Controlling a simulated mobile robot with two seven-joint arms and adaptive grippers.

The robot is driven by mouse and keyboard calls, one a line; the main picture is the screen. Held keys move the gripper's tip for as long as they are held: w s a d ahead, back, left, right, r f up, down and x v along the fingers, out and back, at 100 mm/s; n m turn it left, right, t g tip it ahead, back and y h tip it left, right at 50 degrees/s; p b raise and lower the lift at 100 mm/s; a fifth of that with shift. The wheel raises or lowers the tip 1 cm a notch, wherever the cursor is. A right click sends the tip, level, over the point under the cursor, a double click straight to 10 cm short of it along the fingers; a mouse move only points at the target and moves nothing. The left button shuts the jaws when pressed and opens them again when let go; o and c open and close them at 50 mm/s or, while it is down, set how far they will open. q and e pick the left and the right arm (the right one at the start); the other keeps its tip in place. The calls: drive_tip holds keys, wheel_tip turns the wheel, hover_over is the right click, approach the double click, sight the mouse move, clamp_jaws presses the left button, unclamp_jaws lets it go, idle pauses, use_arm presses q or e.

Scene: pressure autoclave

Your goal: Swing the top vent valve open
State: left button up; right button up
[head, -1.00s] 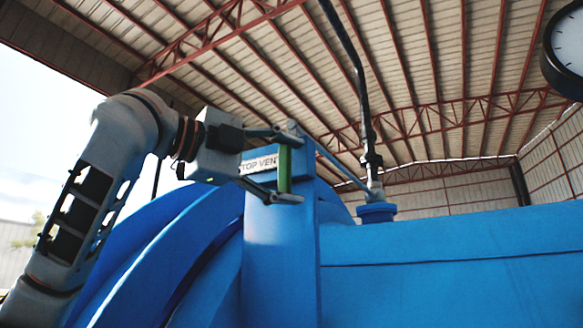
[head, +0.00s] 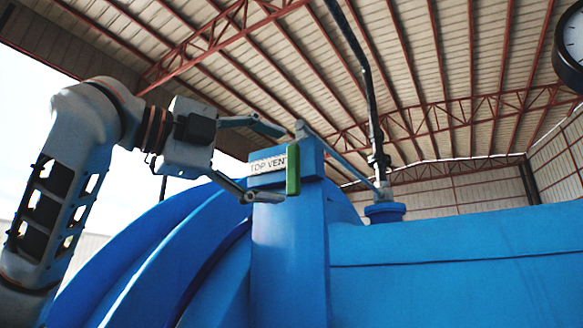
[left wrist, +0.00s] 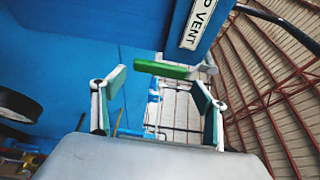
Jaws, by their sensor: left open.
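The top vent valve has a green handle (head: 293,172), hanging upright in front of the blue post (head: 285,240) beside a white "TOP VENT" label (head: 267,166). A blue-grey bar (head: 345,160) runs from the post top down to the pipe fitting. My left gripper (head: 270,163) is open, just left of the handle, one finger above and one below. In the left wrist view the green handle (left wrist: 170,69) lies just beyond my open fingertips (left wrist: 160,88), in the gap between them; I see no grip on it. My right gripper is in neither view.
The big blue vessel (head: 450,255) fills the lower right. A dark vertical pipe (head: 372,120) rises from a blue flange (head: 384,212). A round gauge (head: 572,45) is at the upper right.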

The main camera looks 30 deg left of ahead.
use_arm(q)
drive_tip(key=v, duration=0.6)
drive_tip(key=shift+s+a, duration=0.2)
drive_tip(key=shift+s, duration=0.15)
